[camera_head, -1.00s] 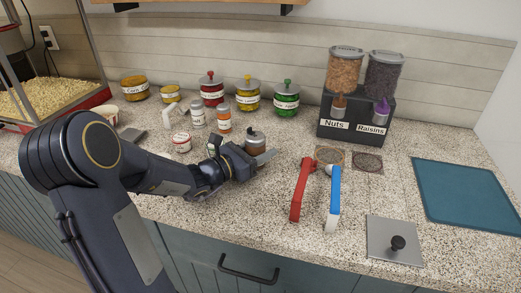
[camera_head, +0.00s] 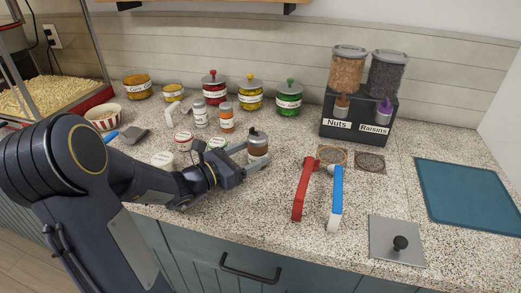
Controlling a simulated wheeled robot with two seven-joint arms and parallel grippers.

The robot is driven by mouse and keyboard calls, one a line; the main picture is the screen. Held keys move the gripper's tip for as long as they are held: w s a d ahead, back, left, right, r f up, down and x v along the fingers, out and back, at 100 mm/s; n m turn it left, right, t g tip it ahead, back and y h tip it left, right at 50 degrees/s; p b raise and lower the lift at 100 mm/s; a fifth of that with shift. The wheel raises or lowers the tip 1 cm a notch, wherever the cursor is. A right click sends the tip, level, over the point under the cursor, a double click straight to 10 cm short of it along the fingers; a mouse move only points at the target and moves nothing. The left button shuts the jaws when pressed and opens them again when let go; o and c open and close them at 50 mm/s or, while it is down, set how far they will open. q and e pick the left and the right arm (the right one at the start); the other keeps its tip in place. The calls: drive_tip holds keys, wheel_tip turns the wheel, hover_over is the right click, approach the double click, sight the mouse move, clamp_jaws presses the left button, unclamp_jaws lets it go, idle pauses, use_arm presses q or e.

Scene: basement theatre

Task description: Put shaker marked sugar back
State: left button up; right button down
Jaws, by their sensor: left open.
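A shaker (camera_head: 258,143) with a grey lid and brown contents stands upright on the counter; I see no readable label on it. My left gripper (camera_head: 256,157) is open, with its fingers beside the lower part of this shaker; I cannot tell whether they touch it. Two more shakers stand farther back: a white one (camera_head: 200,114), its label too small to read surely, and an orange one (camera_head: 227,118). I cannot tell which is marked sugar. My right gripper is not in view.
Small tubs, including a red-labelled one (camera_head: 183,140), lie close by my left arm. Lidded jars (camera_head: 250,93) line the back. A nuts and raisins dispenser (camera_head: 357,117) stands right of them. Red and blue-handled tools (camera_head: 303,190) (camera_head: 335,198) lie in front, near a blue mat (camera_head: 468,195).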

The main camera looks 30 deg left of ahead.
use_arm(q)
drive_tip(key=v, duration=0.7)
drive_tip(key=shift+s, duration=0.1)
drive_tip(key=s+d+r+m+g+h, duration=0.1)
drive_tip(key=d+m, duration=0.1)
drive_tip(key=d, duration=0.1)
drive_tip(key=s+d+r+m+g+h+p, duration=0.1)
drive_tip(key=d+m, duration=0.1)
drive_tip(key=d, duration=0.1)
drive_tip(key=s+d+r+m+g+h+p, duration=0.1)
drive_tip(key=d+m+g, duration=0.1)
drive_tip(key=d+m, duration=0.1)
drive_tip(key=shift+d+r+h, duration=0.15)
drive_tip(key=shift+r+h, duration=0.2)
drive_tip(key=shift+h, duration=0.05)
drive_tip(key=s+d+m+g, duration=0.1)
drive_tip(key=s+d+m+g+p, duration=0.1)
drive_tip(key=d+m, duration=0.1)
drive_tip(key=s+d+r+m+g, duration=0.1)
drive_tip(key=d+m, duration=0.1)
drive_tip(key=shift+s+r+h+p, duration=0.1)
drive_tip(key=shift+s+h+p, duration=0.05)
drive_tip(key=shift+h+p, duration=0.25)
drive_tip(key=s+d+m+g+y+p, duration=0.1)
drive_tip(key=s+m+g+y+p, duration=0.3)
drive_tip(key=s+m+y, duration=0.3)
drive_tip(key=shift+s+f+m+y+p, duration=0.45)
drive_tip(key=shift+s+m, duration=1.85)
drive_tip(key=shift+m, duration=3.1)
